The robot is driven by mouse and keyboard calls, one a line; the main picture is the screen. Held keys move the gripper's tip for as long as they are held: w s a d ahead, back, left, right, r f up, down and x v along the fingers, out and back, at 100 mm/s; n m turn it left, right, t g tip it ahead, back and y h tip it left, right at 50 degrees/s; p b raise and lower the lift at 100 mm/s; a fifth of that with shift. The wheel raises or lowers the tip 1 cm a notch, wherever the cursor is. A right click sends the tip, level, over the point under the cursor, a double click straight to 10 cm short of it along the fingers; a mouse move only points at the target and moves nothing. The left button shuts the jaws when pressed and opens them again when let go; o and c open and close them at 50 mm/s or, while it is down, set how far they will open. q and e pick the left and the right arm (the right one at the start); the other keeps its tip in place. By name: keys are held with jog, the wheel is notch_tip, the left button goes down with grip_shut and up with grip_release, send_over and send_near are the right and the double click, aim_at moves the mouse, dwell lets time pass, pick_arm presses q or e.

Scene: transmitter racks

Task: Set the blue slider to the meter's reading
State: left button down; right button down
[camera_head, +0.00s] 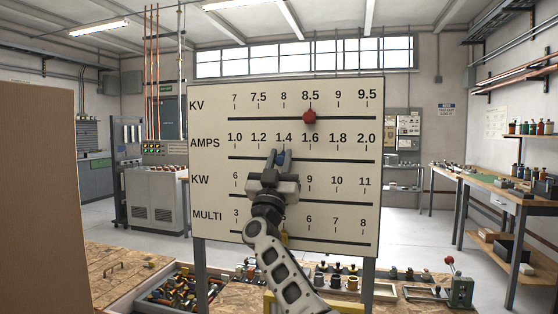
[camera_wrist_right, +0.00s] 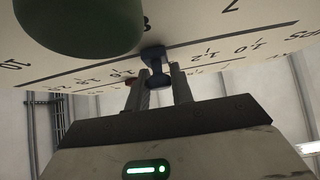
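The white board (camera_head: 215,125) has scales marked KV, AMPS, KW and MULTI. The blue slider (camera_head: 280,158) is on the AMPS line, close to 1.4; it also shows in the right wrist view (camera_wrist_right: 155,62). My right gripper (camera_head: 278,162) reaches up to it from below, and its fingers (camera_wrist_right: 160,88) lie close on both sides of the blue knob, seemingly gripping it. The arm hides part of the KW and MULTI lines. I see no meter reading in these views. My left gripper is out of view.
A red slider (camera_head: 309,117) is at 8.5 on KV. A large green knob (camera_wrist_right: 90,25) is close to the wrist camera. A brown panel (camera_head: 38,190) stands at the left. Wooden benches (camera_head: 110,262) with loose parts lie below the board. Open floor is at the right.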

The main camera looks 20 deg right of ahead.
jog(key=c, duration=1.3)
grip_release()
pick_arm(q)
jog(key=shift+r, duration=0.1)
pick_arm(e)
jog(key=shift+a+f, duration=0.1)
pick_arm(q)
jog(key=b, duration=0.1)
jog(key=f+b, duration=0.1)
jog(key=b, duration=0.1)
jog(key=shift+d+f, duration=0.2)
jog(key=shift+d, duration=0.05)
pick_arm(e)
jog(key=v, duration=1.6)
